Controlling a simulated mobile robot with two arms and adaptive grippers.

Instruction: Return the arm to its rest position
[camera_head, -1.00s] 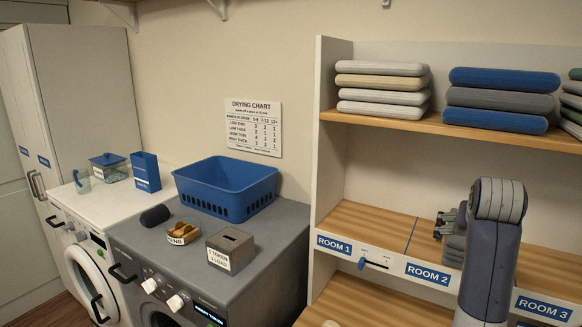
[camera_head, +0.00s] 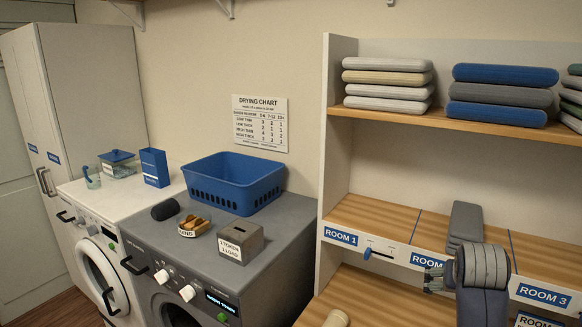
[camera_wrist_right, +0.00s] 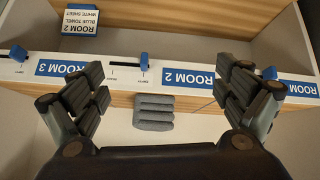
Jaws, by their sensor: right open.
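My right arm stands at the lower right of the head view, in front of the shelf unit. My right gripper (camera_head: 434,279) is partly hidden by its own arm there, near the ROOM 2 label (camera_head: 427,261). The right wrist view shows the gripper (camera_wrist_right: 160,70) open, with its two fingers apart and nothing between the tips. The labelled shelf front (camera_wrist_right: 115,72) runs across behind the fingers. A grey ribbed block, perhaps a folded stack (camera_wrist_right: 153,112), shows below that front, apart from the fingers. My left gripper is in neither view.
Folded linens (camera_head: 499,95) lie on the upper shelf (camera_head: 470,125). A blue slider (camera_head: 368,253) sits on the shelf front beside ROOM 1 (camera_head: 341,237).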

